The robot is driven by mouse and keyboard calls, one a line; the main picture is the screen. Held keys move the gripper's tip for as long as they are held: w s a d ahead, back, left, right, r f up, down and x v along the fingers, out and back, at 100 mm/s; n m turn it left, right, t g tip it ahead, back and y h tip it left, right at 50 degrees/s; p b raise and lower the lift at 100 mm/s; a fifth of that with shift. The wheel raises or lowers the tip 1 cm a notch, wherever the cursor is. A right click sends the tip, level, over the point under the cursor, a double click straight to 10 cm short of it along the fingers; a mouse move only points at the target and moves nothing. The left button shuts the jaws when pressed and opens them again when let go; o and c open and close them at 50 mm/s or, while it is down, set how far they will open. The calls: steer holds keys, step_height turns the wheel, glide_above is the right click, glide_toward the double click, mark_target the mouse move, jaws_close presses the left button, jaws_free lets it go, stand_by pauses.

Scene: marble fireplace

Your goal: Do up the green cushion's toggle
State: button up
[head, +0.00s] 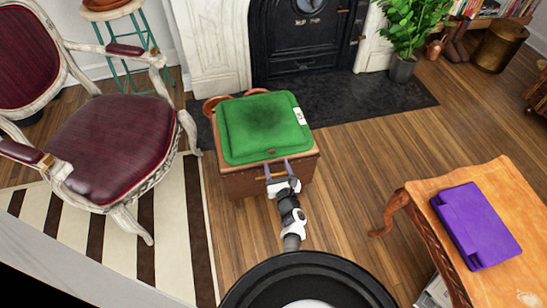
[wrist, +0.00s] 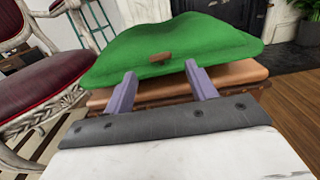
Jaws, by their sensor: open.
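The green cushion (head: 262,127) lies flat on a brown wooden chest (head: 243,183) in front of the fireplace, with a white label at its right edge. It also fills the upper middle of the wrist view (wrist: 185,50). A small brown toggle (wrist: 160,58) shows on its near side, and appears as a small dark spot at the near edge in the head view (head: 271,152). My gripper (head: 277,166) is at the cushion's near edge. In the wrist view its two purple fingers (wrist: 160,82) are spread apart, one on each side below the toggle, with nothing between them. Whether they touch the cushion is unclear.
A burgundy armchair (head: 112,145) stands close on the left, over a striped rug (head: 170,235). A wooden table (head: 440,205) with a purple folded item (head: 475,225) is at the right. The wooden floor between chest and table is clear.

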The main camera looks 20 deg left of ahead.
mark_target(272, 151)
steer(key=b+x, duration=0.1)
steer(key=x, duration=0.4)
steer(key=shift+w+a, duration=0.25)
steer(key=shift+w, duration=0.05)
steer(key=c, duration=1)
steer(key=shift+w+d+r+n+g+y+p, duration=0.2)
steer(key=shift+r+n+g+y+p, duration=0.1)
steer(key=shift+n+g+y+p, duration=0.15)
steer(key=shift+d+f+n+g+y, duration=0.1)
steer(key=shift+f+n+g+y, duration=0.15)
steer(key=shift+n+g+y, duration=1)
steer(key=o, duration=1)
steer(key=shift+s, duration=0.1)
